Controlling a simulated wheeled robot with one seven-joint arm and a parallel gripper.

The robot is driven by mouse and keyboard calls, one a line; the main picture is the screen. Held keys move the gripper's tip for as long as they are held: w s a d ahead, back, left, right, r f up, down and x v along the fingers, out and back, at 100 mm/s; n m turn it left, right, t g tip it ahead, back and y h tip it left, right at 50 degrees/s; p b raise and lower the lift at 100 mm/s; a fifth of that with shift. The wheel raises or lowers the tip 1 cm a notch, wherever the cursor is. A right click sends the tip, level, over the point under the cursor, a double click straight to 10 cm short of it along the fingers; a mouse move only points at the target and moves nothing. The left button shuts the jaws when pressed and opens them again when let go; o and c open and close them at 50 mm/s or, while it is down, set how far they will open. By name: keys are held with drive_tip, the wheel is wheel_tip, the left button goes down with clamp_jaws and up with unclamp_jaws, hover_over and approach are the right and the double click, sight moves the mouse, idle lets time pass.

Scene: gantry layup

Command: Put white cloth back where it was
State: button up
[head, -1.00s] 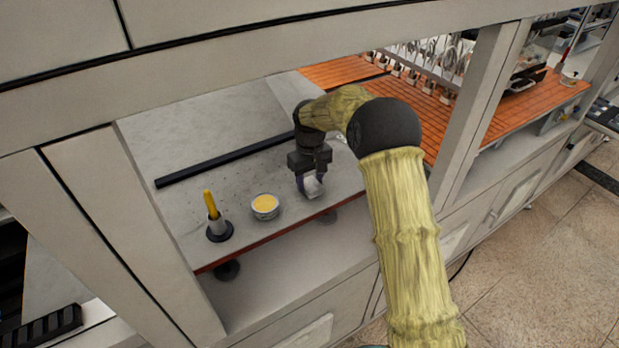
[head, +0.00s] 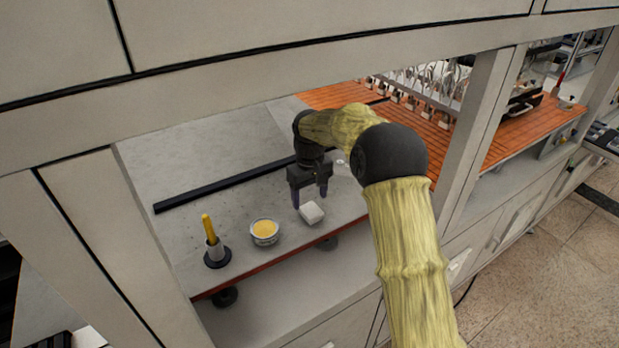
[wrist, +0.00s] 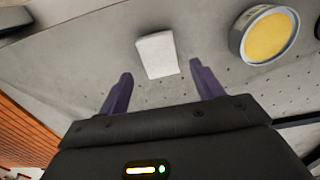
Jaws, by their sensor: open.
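The white cloth (head: 311,213) is a small pale block-like bundle lying on the grey bench top near its front edge. It also shows in the wrist view (wrist: 157,55), beyond the fingertips and roughly between their lines. My gripper (head: 310,196) is open and empty, just behind and above the cloth. Its two purple fingers (wrist: 160,83) are spread apart in the wrist view, with a gap between them and the cloth.
A round tin with yellow contents (head: 265,231) stands left of the cloth. A yellow-handled tool in a dark-based holder (head: 213,243) stands further left. A dark bar (head: 225,186) lies behind. A frame post (head: 482,125) rises to the right, and a beam crosses above.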

sight(312, 210)
wheel_tip(312, 210, up, 8)
drive_tip(key=b, duration=0.1)
drive_tip(key=shift+r, duration=0.2)
idle(0.6)
drive_tip(key=s+d+f+m+t, duration=0.1)
drive_tip(key=s+d+f+m, duration=0.1)
drive_tip(key=s+d, duration=0.4)
drive_tip(key=s+d+f+m, duration=0.2)
drive_tip(key=s+d+f, duration=0.2)
drive_tip(key=s, duration=0.8)
drive_tip(key=s+d+f+m+t, duration=0.1)
drive_tip(key=s+d+f+m, duration=0.1)
drive_tip(key=s+d, duration=0.6)
drive_tip(key=shift+s+f+m+t, duration=0.35)
drive_tip(key=shift+s+f, duration=0.2)
drive_tip(key=shift+s, duration=0.25)
